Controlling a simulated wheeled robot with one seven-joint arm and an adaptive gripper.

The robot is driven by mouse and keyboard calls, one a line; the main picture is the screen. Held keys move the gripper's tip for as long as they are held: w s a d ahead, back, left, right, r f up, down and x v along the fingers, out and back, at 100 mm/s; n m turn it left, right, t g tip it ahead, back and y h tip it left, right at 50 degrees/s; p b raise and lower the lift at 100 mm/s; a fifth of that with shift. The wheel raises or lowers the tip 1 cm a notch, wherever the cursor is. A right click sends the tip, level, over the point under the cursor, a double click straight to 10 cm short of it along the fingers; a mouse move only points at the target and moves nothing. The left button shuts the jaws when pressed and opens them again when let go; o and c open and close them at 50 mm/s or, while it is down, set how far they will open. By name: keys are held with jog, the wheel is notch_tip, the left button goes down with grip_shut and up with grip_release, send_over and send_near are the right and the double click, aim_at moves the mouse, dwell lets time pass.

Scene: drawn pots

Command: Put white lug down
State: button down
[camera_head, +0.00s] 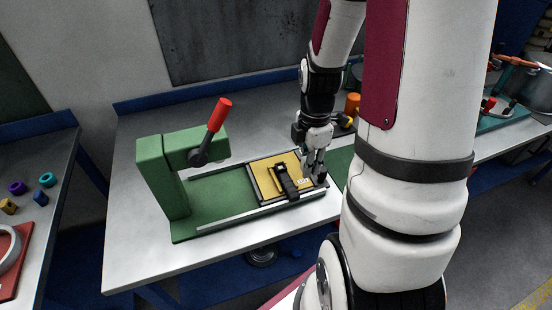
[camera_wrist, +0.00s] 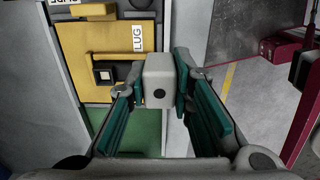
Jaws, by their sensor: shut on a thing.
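The white lug (camera_wrist: 158,70), a pale block with a dark round hole, is between the two teal-padded fingers of my gripper (camera_wrist: 158,82) in the wrist view. My gripper is shut on it. In the head view my gripper (camera_head: 315,172) is over the right end of the yellow plate (camera_head: 262,176), and the lug is hard to make out there. The plate carries a white LUG label (camera_wrist: 138,42), just left of the lug in the wrist view. Beside the label is a recessed yellow area with a black piece (camera_wrist: 104,72). I cannot tell the lug's height above the plate.
A green press (camera_head: 165,175) with a red-knobbed lever (camera_head: 218,115) stands left of the plate. A black clamp-like bar (camera_head: 285,182) crosses the plate close to my gripper. The grey bench (camera_head: 130,240) is clear at front left. An orange cylinder (camera_head: 352,103) stands behind my gripper.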

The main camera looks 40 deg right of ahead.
jog(key=w, duration=0.3)
jog(key=w+a, duration=0.1)
jog(key=w, duration=0.2)
jog(key=w+f, duration=0.1)
jog(key=w, duration=0.2)
jog(key=shift+a, duration=0.3)
jog(key=shift+f+p, duration=0.4)
jog(key=shift+f, duration=1.25)
jog(key=shift+f, duration=0.15)
jog(key=c, duration=1.4)
grip_release()
